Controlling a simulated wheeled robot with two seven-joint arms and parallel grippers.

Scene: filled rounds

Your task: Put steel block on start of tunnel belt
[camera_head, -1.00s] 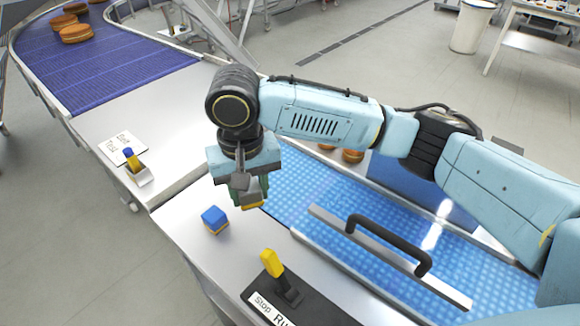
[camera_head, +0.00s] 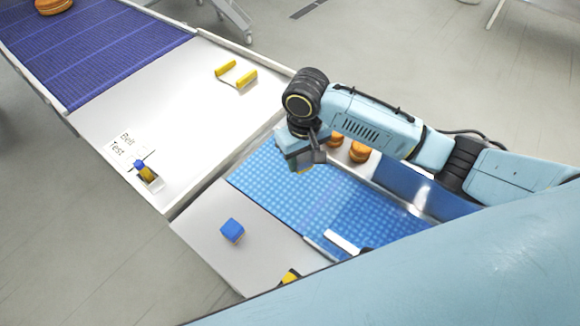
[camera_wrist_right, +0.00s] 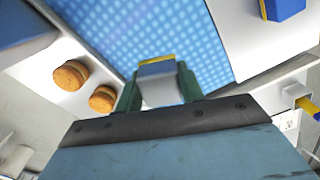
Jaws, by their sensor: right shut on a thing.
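My left gripper is not in view.
A blue block (camera_head: 232,230) stands on the pale plate beside the belt. Round orange-brown pieces (camera_head: 359,152) lie along the belt's far side. A purple conveyor (camera_head: 95,50) is at upper left. A yellow-blue switch (camera_head: 147,172) and yellow-ended bracket (camera_head: 236,75) stand on the pale table.

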